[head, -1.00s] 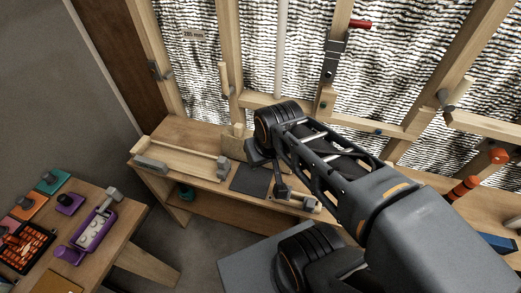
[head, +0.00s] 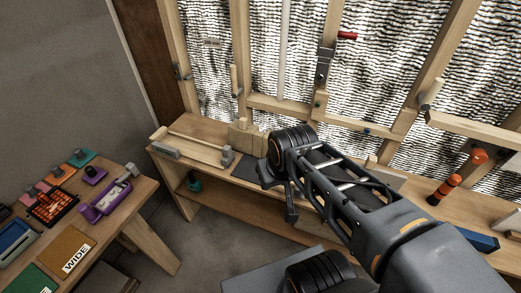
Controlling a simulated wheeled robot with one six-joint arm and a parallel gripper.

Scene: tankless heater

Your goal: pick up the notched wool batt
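A tan, block-like piece with a stepped top (head: 246,138) stands on the wooden bench at the foot of the wall frame, just left of my arm's wrist. It may be the notched wool batt, but its material is too small to tell. My gripper (head: 280,190) hangs below the dark round wrist joint, over the bench's front edge, right of and nearer than the tan piece. The arm partly hides it. Dark parts show at its end, but I see nothing clearly held between them. A dark flat sheet (head: 246,170) lies on the bench beside it.
A wooden bar jig with grey end blocks (head: 195,148) lies on the bench's left. Orange-and-black cylinders (head: 444,189) stand at right, near a blue object (head: 481,241). A side table at lower left holds a purple tray (head: 104,205) and a WIDE card (head: 68,249). Floor shows between them.

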